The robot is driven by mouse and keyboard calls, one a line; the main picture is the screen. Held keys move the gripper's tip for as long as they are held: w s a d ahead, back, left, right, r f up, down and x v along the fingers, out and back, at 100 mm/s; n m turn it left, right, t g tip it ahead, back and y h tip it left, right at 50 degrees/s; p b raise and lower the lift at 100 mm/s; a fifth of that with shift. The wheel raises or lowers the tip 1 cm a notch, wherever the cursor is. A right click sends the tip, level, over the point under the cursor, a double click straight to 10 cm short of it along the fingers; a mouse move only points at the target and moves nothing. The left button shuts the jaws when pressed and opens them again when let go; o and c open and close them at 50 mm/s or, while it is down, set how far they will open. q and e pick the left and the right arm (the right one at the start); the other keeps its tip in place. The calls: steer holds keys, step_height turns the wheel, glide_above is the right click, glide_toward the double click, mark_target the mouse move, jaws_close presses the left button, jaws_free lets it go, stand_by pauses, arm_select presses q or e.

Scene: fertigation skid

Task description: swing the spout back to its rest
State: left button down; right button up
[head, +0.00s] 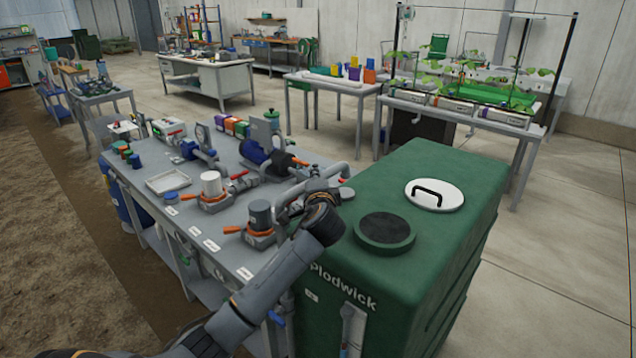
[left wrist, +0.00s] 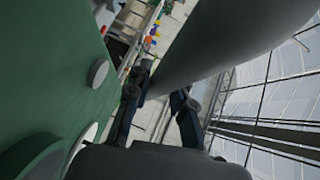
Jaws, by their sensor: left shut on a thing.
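The spout (left wrist: 215,40) is a thick smooth grey pipe in the left wrist view, running diagonally from the upper right down between my fingers. My left gripper (left wrist: 160,98) is shut on it, one dark finger on each side. In the head view a grey bent pipe (head: 318,184) shows just beyond my left wrist, near the bench's right end and the tank's edge. My wrist hides my fingers and part of the pipe there, so the exact contact does not show. My right gripper is in neither view.
Filter housings, orange-handled valves and a blue pump (head: 262,150) crowd the grey bench. The floor (head: 560,250) right of the tank is clear.

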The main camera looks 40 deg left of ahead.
arm_select(q)
steer(key=shift+a, duration=0.15)
steer(key=c, duration=1.5)
jaws_free()
steer(key=o, duration=0.4)
steer(key=shift+a, duration=0.1)
steer(key=shift+c, duration=0.2)
steer(key=shift+a, duration=0.1)
steer(key=shift+s+d, duration=0.2)
steer(key=shift+d, duration=0.2)
steer(key=v, duration=1.1)
steer(key=shift+s, duration=0.1)
